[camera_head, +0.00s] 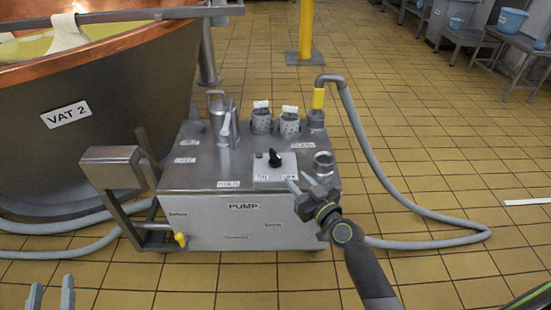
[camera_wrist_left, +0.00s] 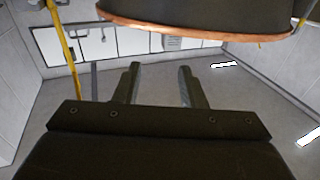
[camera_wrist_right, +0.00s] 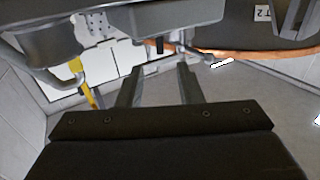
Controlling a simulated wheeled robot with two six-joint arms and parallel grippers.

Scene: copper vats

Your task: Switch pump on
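The pump (camera_head: 240,222) is a grey metal cart with a PUMP label on its front. On its top, near the front edge, is a white switch plate (camera_head: 283,169) with a black knob (camera_head: 274,158). Small labels sit below the knob, too small to read surely. My right gripper (camera_head: 297,182) is just right of and in front of the knob, apart from it, open and empty. In the right wrist view a small dark peg, likely the knob (camera_wrist_right: 159,46), shows beyond and between the parted fingers (camera_wrist_right: 160,82). My left gripper (camera_head: 51,292) is open and empty at the lower left, also open in the left wrist view (camera_wrist_left: 160,83).
A copper-rimmed vat labelled VAT 2 (camera_head: 92,120) stands left of the pump. A grey box on a bracket (camera_head: 112,167) juts from the pump's left side. A grey hose (camera_head: 364,145) loops to the right. A yellow post (camera_head: 306,28) stands behind. Floor at right is mostly clear.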

